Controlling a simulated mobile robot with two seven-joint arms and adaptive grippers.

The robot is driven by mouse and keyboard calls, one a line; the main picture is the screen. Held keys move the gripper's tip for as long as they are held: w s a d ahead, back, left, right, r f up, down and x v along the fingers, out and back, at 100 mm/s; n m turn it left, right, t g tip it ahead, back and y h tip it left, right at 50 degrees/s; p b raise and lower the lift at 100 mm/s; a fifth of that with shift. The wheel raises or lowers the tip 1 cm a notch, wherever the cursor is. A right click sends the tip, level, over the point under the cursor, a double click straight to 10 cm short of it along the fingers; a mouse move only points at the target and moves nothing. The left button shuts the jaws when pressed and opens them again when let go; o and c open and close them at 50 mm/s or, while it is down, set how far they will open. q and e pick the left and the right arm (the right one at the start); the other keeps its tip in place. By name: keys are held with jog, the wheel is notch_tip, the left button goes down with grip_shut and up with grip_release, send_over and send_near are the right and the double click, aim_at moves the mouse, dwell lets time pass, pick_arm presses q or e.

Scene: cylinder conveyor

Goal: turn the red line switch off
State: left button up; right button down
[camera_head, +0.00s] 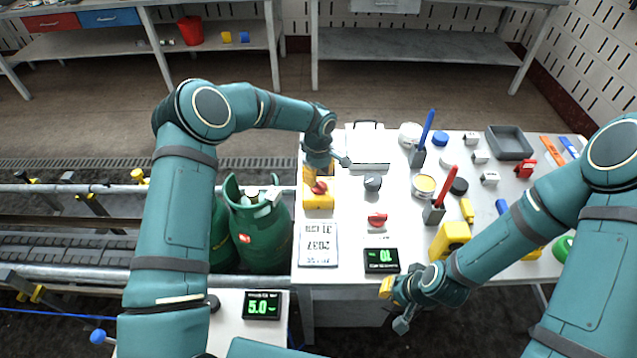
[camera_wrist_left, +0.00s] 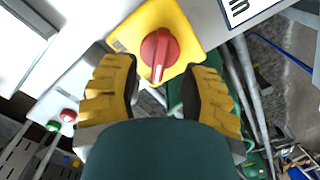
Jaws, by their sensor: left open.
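The red line switch is a red rotary knob (camera_head: 319,188) on a yellow box (camera_head: 318,203) at the left edge of the white table. In the left wrist view, the red knob (camera_wrist_left: 159,52) sits on the yellow plate (camera_wrist_left: 185,22), its grip bar pointing roughly down the picture. My left gripper (camera_head: 321,169) is just behind the box in the head view. In the wrist view my left gripper (camera_wrist_left: 158,66) is open, with ribbed yellow fingers on either side of the knob; contact cannot be told. My right gripper (camera_head: 394,302) is by the table's front edge, its opening unclear.
Another red knob (camera_head: 377,219) and a black dial (camera_head: 372,183) sit to the right. A date sign (camera_head: 319,244) and a display (camera_head: 381,260) lie in front. Pens, tins and blocks crowd the right side.

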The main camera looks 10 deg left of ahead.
aim_at(318, 182)
pick_arm(q)
jog(key=shift+f, duration=2)
jog(key=shift+o, duration=0.2)
grip_shut()
